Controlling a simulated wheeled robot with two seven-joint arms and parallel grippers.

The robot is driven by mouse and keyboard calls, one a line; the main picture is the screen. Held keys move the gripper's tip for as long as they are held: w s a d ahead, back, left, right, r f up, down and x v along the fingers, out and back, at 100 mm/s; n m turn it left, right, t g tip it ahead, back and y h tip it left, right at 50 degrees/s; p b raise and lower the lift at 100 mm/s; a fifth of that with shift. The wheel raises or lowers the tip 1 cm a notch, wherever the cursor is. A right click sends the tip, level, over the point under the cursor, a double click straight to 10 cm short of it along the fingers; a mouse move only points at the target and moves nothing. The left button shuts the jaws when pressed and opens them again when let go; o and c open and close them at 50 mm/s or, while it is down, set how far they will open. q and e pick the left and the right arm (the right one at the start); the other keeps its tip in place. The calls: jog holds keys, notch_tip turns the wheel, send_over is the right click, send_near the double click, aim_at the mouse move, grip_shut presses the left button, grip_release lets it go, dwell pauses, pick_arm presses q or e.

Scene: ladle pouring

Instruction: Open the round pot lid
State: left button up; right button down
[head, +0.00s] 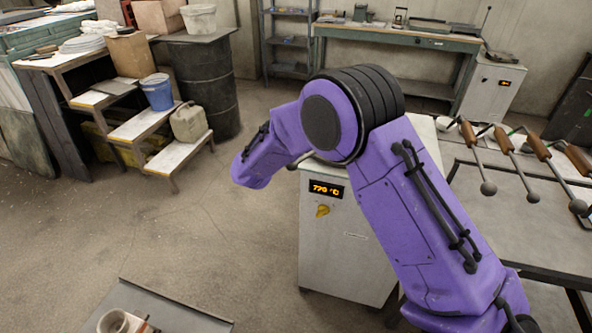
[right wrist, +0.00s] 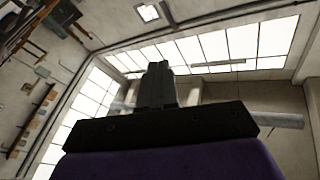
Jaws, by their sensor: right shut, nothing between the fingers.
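I cannot make out the round pot lid in either view. A white cabinet (head: 340,245) with an orange temperature display and a yellow knob stands in the middle of the head view. My purple right arm crosses in front of it and hides most of its top. The right gripper itself does not show in the head view. In the right wrist view my right gripper (right wrist: 157,85) is shut and empty, with windows and ceiling beyond it. My left gripper is in neither view.
A dark bench (head: 170,315) with a cup (head: 113,321) is at bottom left. Stepped shelves (head: 145,122) and a black drum (head: 203,85) stand at back left. Open floor lies between.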

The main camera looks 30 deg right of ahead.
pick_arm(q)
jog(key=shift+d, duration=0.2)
pick_arm(e)
jog(key=s+d+r+n+t+y, duration=0.1)
jog(key=s+d+r+n+t, duration=0.25)
jog(key=d+n+t, duration=0.35)
jog(key=s+d+r+n+t+y, duration=0.2)
jog(key=d+r+n+t, duration=0.15)
jog(key=d, duration=0.55)
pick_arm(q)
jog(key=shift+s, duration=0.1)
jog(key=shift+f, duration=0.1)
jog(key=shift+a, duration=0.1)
pick_arm(e)
jog(key=s+a+f+n+y, duration=0.45)
jog(key=a+f+y, duration=0.25)
jog(key=f+y, duration=0.25)
jog(key=s+a+f+n+y, duration=0.4)
jog(key=a+f+n+y, duration=0.2)
jog(key=f+y, duration=0.35)
pick_arm(q)
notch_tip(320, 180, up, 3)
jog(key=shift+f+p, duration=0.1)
jog(key=shift+p, duration=1.15)
pick_arm(e)
jog(key=x, duration=1.3)
jog(key=shift+w+a+r+y, duration=0.35)
jog(key=shift+y, duration=0.05)
